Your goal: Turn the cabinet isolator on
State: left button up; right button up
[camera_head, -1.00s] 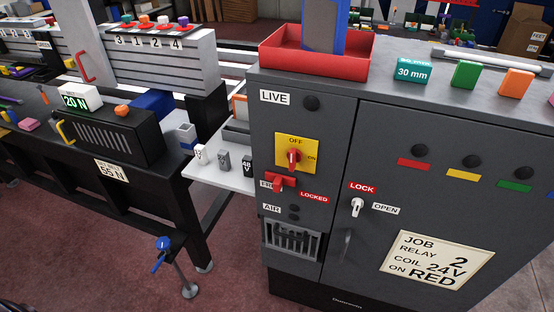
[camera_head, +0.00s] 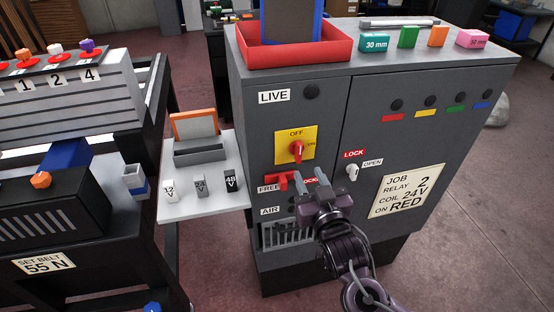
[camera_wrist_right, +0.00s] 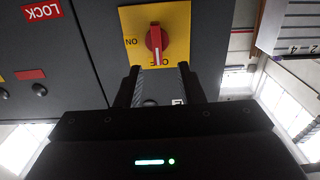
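The cabinet isolator is a red rotary knob (camera_head: 296,151) on a yellow plate (camera_head: 282,143) marked OFF at the top and ON at the right. Its pointer is up, at OFF. It is on the front of the dark grey cabinet (camera_head: 262,180). My right gripper (camera_head: 312,188) is below the knob, in front of the cabinet. In the right wrist view, which is upside down, the gripper (camera_wrist_right: 160,72) has its two fingers apart with nothing between them. The red knob (camera_wrist_right: 154,38) shows just beyond the fingertips, apparently untouched. My left gripper is out of view.
A red FREE/LOCKED slider (camera_head: 283,180) sits below the isolator, close to my right gripper. A white key switch (camera_head: 352,172) marked LOCK/OPEN is to the right. A white shelf (camera_head: 215,200) with small voltage blocks stands out at left. A red tray (camera_head: 340,48) is on top.

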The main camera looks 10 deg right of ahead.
aim_at(300, 153)
jog(key=w, duration=0.2)
jog(key=w+p, duration=0.1)
jog(key=shift+w+d+r, duration=0.25)
jog(key=shift+w+d, duration=0.05)
jog(key=w, duration=0.2)
jog(key=w+p, duration=0.1)
jog(key=shift+w+a+f, duration=0.1)
jog(key=shift+w+a, duration=0.1)
jog(key=shift+a, duration=0.05)
jog(key=shift+w+f, duration=0.1)
jog(key=shift+w, duration=0.25)
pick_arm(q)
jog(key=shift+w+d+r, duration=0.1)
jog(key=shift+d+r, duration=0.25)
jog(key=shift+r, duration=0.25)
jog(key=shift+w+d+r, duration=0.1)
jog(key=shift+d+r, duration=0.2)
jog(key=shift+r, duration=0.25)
pick_arm(e)
jog(key=shift+c, duration=0.4)
grip_shut()
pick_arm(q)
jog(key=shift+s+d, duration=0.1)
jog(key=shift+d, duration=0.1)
